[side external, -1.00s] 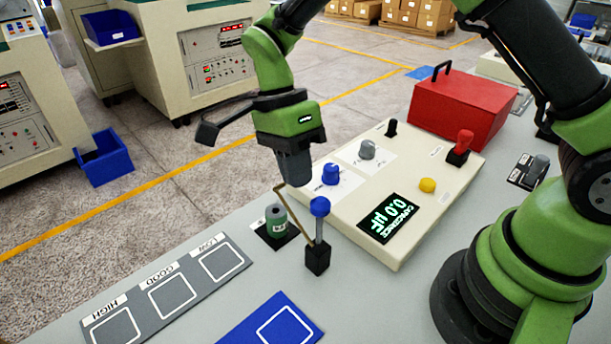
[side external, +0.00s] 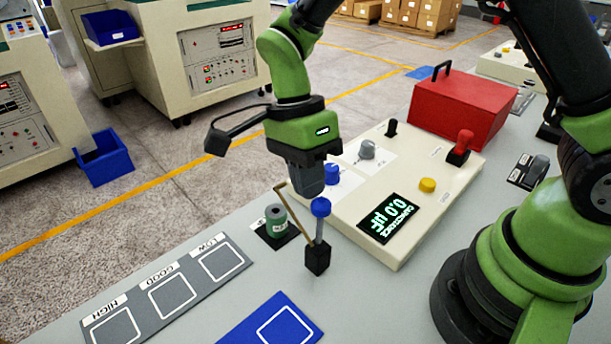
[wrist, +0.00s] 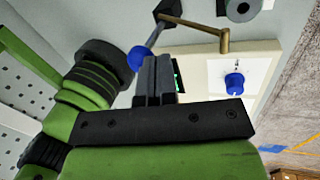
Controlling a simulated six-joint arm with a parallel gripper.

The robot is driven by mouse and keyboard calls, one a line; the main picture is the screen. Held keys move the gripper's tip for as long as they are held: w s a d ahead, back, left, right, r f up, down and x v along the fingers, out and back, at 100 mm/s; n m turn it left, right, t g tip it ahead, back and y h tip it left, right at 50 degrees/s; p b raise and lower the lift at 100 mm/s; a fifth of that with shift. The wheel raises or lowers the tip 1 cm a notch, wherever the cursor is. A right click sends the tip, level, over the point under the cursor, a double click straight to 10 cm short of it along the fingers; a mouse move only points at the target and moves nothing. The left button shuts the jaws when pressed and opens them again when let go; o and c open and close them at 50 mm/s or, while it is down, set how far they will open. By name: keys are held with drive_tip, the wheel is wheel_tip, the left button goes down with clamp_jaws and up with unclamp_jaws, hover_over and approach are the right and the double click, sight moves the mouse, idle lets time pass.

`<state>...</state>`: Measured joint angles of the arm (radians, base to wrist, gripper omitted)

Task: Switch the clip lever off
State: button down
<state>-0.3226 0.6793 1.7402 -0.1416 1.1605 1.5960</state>
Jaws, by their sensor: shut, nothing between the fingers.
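The clip lever (side external: 319,226) stands nearly upright on a small black base (side external: 317,259), with a blue ball knob on top. A thin brass arm (side external: 290,210) slants from its base up to the left, past a green cylinder (side external: 276,222) on a black pad. My gripper (side external: 308,193) points down just above and behind the blue knob, its fingers shut and empty. In the wrist view the knob (wrist: 137,58) is just left of the closed fingers (wrist: 154,78), and the brass arm (wrist: 224,42) is at upper right. I cannot tell whether the fingers touch the knob.
A cream meter panel (side external: 440,205) with knobs, a yellow button and a display reading 0.0 µF stands right of the lever. A red box (side external: 462,112) is behind it. A grey mat (side external: 135,300) with marked squares and a blue mat (side external: 250,325) lie in front.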

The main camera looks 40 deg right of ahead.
drive_tip(key=shift+s, duration=0.2)
drive_tip(key=shift+s+r+t, duration=0.2)
drive_tip(key=shift+s+t, duration=0.95)
drive_tip(key=shift+t, duration=0.15)
drive_tip(key=shift+s+f, duration=0.2)
drive_tip(key=shift+s, duration=0.75)
drive_tip(key=shift+s+f, duration=0.15)
drive_tip(key=shift+s, duration=0.8)
drive_tip(key=w+r, duration=0.2)
drive_tip(key=w, duration=0.1)
drive_tip(key=shift+w+d+r, duration=0.1)
drive_tip(key=shift+d+r, duration=0.25)
drive_tip(key=s+r, duration=0.3)
drive_tip(key=r, duration=0.6)
drive_tip(key=s+d+r+n+t+y, duration=0.1)
drive_tip(key=s+d+r+n+t, duration=0.4)
drive_tip(key=n, duration=1)
drive_tip(key=s+d+t, duration=0.1)
drive_tip(key=d+t, duration=0.2)
drive_tip(key=shift+r+n, duration=0.3)
